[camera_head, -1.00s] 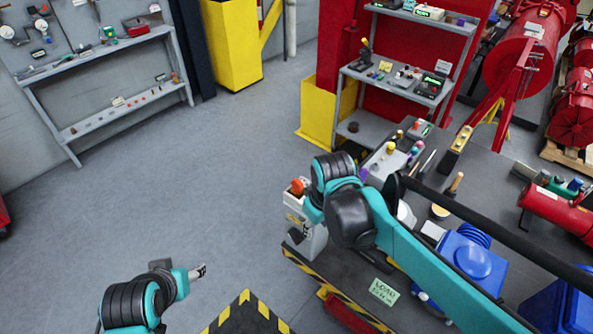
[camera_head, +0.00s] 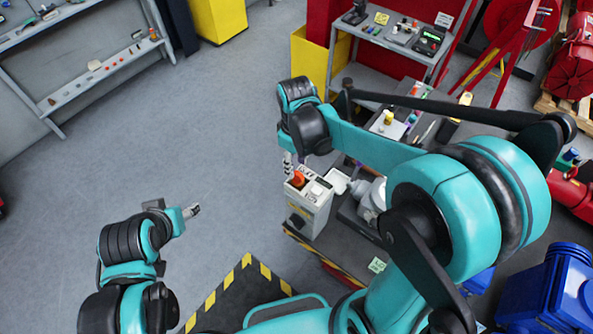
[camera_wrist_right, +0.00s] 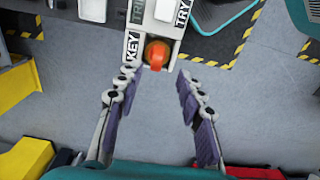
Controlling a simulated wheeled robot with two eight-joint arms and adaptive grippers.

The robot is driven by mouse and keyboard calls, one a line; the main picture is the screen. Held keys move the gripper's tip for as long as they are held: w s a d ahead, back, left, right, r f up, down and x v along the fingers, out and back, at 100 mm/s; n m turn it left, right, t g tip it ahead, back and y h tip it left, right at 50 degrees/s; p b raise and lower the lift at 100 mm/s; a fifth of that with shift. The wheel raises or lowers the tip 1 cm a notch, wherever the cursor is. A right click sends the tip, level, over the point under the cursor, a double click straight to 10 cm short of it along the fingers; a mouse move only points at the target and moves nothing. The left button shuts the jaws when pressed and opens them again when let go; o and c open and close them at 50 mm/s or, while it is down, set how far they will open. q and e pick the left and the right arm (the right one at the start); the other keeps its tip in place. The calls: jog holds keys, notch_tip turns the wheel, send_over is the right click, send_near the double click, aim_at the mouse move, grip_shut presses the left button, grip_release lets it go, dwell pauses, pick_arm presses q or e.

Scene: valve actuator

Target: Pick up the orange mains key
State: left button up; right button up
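The orange mains key (camera_head: 298,179) is a round knob on top of the white control box (camera_head: 309,215) at the dark bench's near-left corner. In the right wrist view the orange key (camera_wrist_right: 157,54) sits beside a printed KEY label. My right gripper (camera_wrist_right: 157,79) is open and empty, its two fingers spread either side of the key's line, with the key just beyond the fingertips. In the head view my right gripper (camera_head: 288,164) is small and partly hidden by its wrist, close to the key. My left gripper (camera_head: 192,211) is over the floor, away from the box, too small to judge.
A grey valve body (camera_head: 371,197) stands right of the box, partly behind my arm. Several small tools lie farther back on the bench. A grey shelf unit (camera_head: 381,39) is behind it. Blue containers (camera_head: 556,288) are at the right. The floor at left is clear.

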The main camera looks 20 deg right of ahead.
aim_at(298, 173)
jog(key=f, duration=0.5)
jog(key=shift+w+d, duration=0.25)
jog(key=shift+d, duration=0.05)
jog(key=shift+s+f, duration=0.15)
jog(key=shift+f, duration=0.3)
jog(key=shift+s, duration=0.1)
grip_shut()
